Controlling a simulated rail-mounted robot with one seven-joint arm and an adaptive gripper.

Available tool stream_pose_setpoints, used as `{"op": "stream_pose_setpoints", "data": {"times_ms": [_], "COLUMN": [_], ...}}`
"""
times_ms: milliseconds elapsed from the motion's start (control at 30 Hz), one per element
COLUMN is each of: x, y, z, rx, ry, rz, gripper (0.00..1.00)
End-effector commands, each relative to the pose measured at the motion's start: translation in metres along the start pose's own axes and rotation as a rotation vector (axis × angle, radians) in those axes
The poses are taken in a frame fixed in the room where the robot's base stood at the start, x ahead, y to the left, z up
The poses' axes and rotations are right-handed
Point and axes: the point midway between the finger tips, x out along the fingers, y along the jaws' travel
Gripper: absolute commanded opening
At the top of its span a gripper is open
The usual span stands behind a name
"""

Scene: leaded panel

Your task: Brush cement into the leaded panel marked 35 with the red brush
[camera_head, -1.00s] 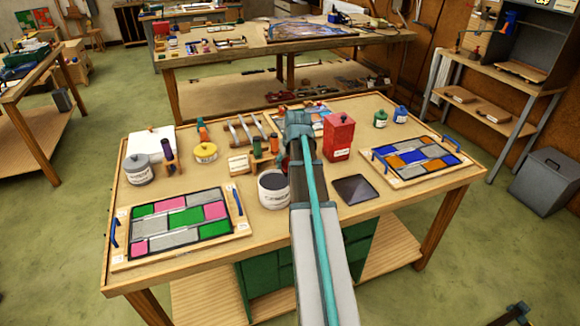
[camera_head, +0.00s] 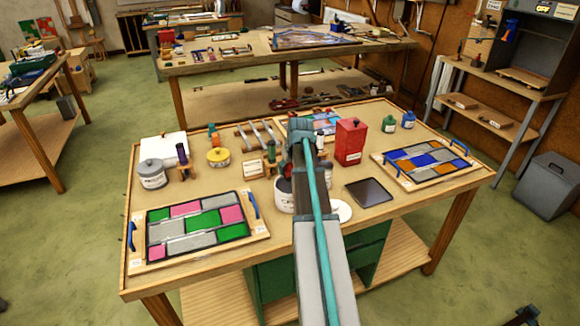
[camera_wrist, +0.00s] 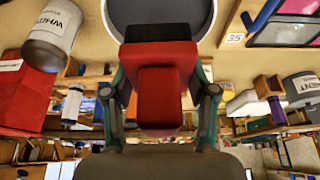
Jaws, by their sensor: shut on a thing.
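My gripper (camera_wrist: 160,105) is shut on the red brush (camera_wrist: 162,85), one finger on each side of it. The brush's dark end points at the dark round mouth of a pot (camera_wrist: 160,12); I cannot tell whether it dips inside. In the head view my gripper (camera_head: 290,172) is over the pale pot (camera_head: 284,200) in the table's middle, and my arm hides part of both. The panel (camera_head: 200,222), with pink, green and grey panes, lies at the left front. Its 35 tag (camera_wrist: 235,38) shows in the wrist view.
A grey jar (camera_head: 152,175) marked as cement and a yellow pot (camera_head: 218,158) stand at left. A red box (camera_head: 350,142), a dark tablet (camera_head: 369,192) and a blue-orange panel (camera_head: 428,160) are at right. A white round thing (camera_head: 341,210) is partly behind my arm.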

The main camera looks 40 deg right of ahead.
Motion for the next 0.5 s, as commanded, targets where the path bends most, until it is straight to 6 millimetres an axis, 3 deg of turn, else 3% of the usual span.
{"op": "stream_pose_setpoints", "data": {"times_ms": [500], "x": [0.037], "y": [0.000], "z": [0.015], "rx": [0.000], "ry": [0.000], "rz": [0.000], "gripper": [0.29]}}
